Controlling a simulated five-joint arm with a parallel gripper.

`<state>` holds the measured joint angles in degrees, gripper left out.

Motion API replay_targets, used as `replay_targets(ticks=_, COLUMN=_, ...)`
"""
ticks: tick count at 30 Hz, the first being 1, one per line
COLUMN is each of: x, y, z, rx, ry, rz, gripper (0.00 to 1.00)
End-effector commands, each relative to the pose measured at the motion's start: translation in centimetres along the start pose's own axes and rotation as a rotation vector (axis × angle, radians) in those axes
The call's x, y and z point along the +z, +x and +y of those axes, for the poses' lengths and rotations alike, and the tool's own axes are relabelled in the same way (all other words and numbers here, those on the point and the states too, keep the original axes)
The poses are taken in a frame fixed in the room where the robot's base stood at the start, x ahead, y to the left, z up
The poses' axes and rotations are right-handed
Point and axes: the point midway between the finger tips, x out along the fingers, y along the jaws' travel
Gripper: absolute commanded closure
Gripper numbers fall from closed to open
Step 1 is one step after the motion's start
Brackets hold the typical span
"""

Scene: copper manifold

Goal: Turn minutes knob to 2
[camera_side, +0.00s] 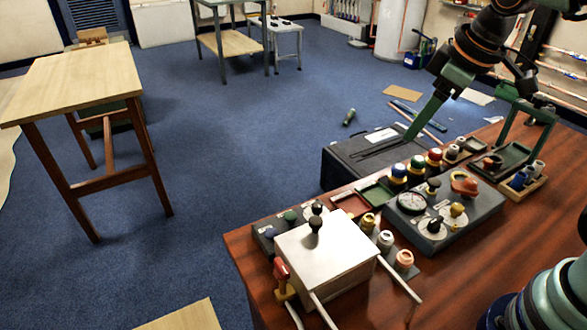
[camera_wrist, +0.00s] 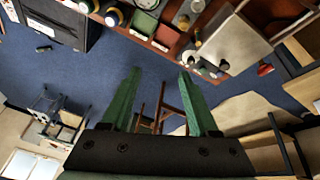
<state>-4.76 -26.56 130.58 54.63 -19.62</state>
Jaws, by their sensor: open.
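A dark grey panel (camera_side: 470,205) on the wooden bench carries a round gauge (camera_side: 411,203), an orange knob (camera_side: 465,183), and two knobs on white dials, one black (camera_side: 432,226) and one yellowish (camera_side: 457,212). A smaller dark panel (camera_side: 266,236) at the left has knobs partly hidden by a white box. I cannot tell which knob is the minutes knob; no label or number is readable. My gripper (camera_side: 411,136) is above the black case, behind the panel and apart from it. In the wrist view my gripper (camera_wrist: 160,73) is open and empty, its green fingers wide apart.
The white box (camera_side: 325,250) with rods stands at the bench's front left and also shows in the wrist view (camera_wrist: 233,42). Red and green trays (camera_side: 376,193) and several coloured caps line the bench edge. A black case (camera_side: 350,170) lies beyond it. Blue floor is open behind.

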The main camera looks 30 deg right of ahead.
Motion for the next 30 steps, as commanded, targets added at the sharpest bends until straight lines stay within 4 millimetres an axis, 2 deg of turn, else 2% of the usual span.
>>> replay_targets(ticks=6, x=-4.5, y=2.8, z=-1.8, rx=-0.084, ry=-0.421, rz=-0.096, gripper=0.39)
replay_targets(ticks=15, x=-9.1, y=8.6, z=-5.6, rx=-0.234, ry=-0.988, rz=-0.185, gripper=0.39)
replay_targets(ticks=22, x=-10.5, y=12.0, z=-8.1, rx=-0.323, ry=-1.267, rz=-0.211, gripper=0.39)
replay_targets(ticks=30, x=-10.3, y=13.8, z=-8.7, rx=-0.344, ry=-1.329, rz=-0.215, gripper=0.39)
